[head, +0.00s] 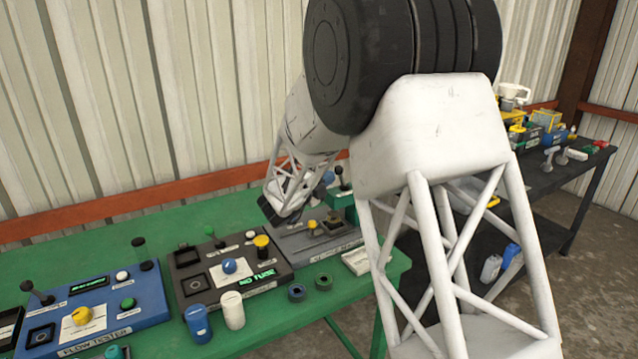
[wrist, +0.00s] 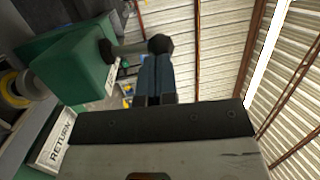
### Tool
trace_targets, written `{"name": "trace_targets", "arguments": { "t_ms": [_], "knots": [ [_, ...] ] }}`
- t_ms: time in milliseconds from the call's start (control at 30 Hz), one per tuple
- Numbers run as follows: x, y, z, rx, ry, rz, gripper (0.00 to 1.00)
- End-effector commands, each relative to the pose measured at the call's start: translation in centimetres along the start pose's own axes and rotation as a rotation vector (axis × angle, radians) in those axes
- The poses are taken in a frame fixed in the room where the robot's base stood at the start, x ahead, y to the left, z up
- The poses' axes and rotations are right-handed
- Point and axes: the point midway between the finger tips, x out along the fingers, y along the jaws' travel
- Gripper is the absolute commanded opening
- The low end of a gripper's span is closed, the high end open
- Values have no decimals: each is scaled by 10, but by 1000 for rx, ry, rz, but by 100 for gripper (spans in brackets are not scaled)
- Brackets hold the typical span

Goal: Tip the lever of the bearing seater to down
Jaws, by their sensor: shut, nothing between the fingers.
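A grey panel (head: 290,243) at the right end of the green bench carries a green box (head: 343,199) with a lever (head: 340,173); I take this as the bearing seater, its label being too small to read surely. The lever stands up from the box in the head view. In the wrist view the green box (wrist: 78,67) is at left, and the lever's grey stem (wrist: 128,48) ends in a black knob (wrist: 160,44). My gripper (wrist: 157,58) is shut and empty, its blue fingertips at the knob; I cannot tell if they touch. In the head view my arm partly hides the panel.
A blue flow tester (head: 90,308) and a dark panel reading NO FUSE (head: 205,285) stand to the left. A RETURN label (wrist: 62,135) shows low left in the wrist view. A cluttered dark table (head: 560,175) stands behind right.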

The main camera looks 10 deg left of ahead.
Motion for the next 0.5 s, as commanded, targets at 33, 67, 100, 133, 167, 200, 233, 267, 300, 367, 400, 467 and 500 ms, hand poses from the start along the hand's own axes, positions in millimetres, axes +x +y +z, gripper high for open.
{"name": "trace_targets", "arguments": {
  "t_ms": [33, 67, 100, 133, 167, 200, 233, 267, 300, 367, 400, 467, 500],
  "knots": [
    [3, 0, 0, 0, 0, 0, 0],
    [4, 0, 0, 0, 0, 0, 0],
    [6, 0, 0, 0, -1, 0, 0],
    [6, 0, 0, 0, -1, 0, 0],
    [7, 0, 0, 0, -1, 0, 0],
    [7, 0, 0, 0, -1, 0, 0],
    [7, 0, 0, 0, -1, 0, 0],
    [7, 0, 0, 0, -1, 0, 0],
    [7, 0, 0, 0, -1, 0, 0],
    [7, 0, 0, 0, -1, 0, 0],
    [7, 0, 0, 0, -1, 0, 0],
    [7, 0, 0, 0, -1, 0, 0],
    [7, 0, 0, 0, -1, 0, 0]
  ]
}}
